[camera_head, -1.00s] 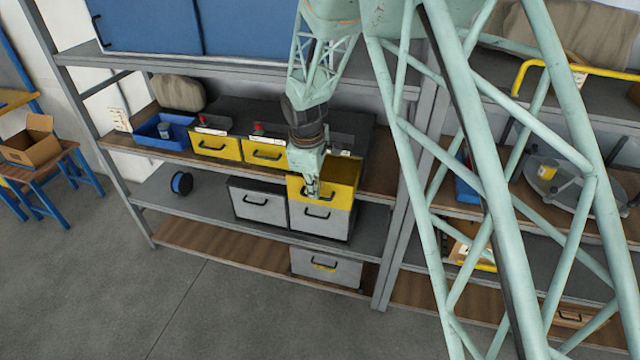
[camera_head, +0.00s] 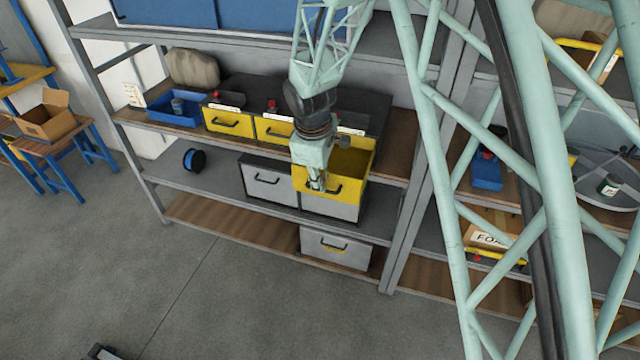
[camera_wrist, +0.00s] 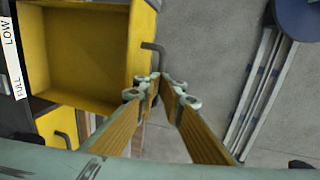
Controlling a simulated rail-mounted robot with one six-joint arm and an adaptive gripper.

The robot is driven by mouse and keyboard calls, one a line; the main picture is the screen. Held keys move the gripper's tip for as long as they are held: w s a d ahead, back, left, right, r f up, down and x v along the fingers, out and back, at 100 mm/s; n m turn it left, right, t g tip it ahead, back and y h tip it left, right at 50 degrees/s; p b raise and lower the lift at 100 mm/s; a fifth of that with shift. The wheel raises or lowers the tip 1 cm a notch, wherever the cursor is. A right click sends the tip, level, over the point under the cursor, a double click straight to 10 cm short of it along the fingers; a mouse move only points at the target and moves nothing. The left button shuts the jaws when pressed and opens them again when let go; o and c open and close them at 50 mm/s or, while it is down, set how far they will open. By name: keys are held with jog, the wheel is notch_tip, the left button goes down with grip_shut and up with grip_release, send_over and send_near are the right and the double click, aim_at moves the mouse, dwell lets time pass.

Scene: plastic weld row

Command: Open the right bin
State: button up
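The right bin (camera_head: 358,184) is yellow and stands pulled well out from its row, tilted slightly in the picture, with its empty-looking inside in view. It also shows in the wrist view (camera_wrist: 82,50). Its dark handle (camera_wrist: 155,52) sits on its front, partly hidden by my fingertips. My gripper (camera_head: 317,186) is at the front of this bin. In the wrist view my gripper (camera_wrist: 163,84) has its fingertips close together at the handle's end, and it looks shut on the handle.
Two shut yellow bins (camera_head: 226,122) stand to the left, beside a blue tray (camera_head: 172,110). Grey bins (camera_head: 270,182) stand on the shelf below. A black-and-blue spool (camera_head: 195,160) lies left of them.

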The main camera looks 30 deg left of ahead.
jog(key=shift+o, duration=0.5)
jog(key=shift+d+f, duration=0.1)
notch_tip(320, 180, up, 12)
jog(key=s, duration=0.2)
jog(key=shift+d+f, duration=0.15)
dwell(0.6)
jog(key=shift+s, duration=0.1)
dwell(0.4)
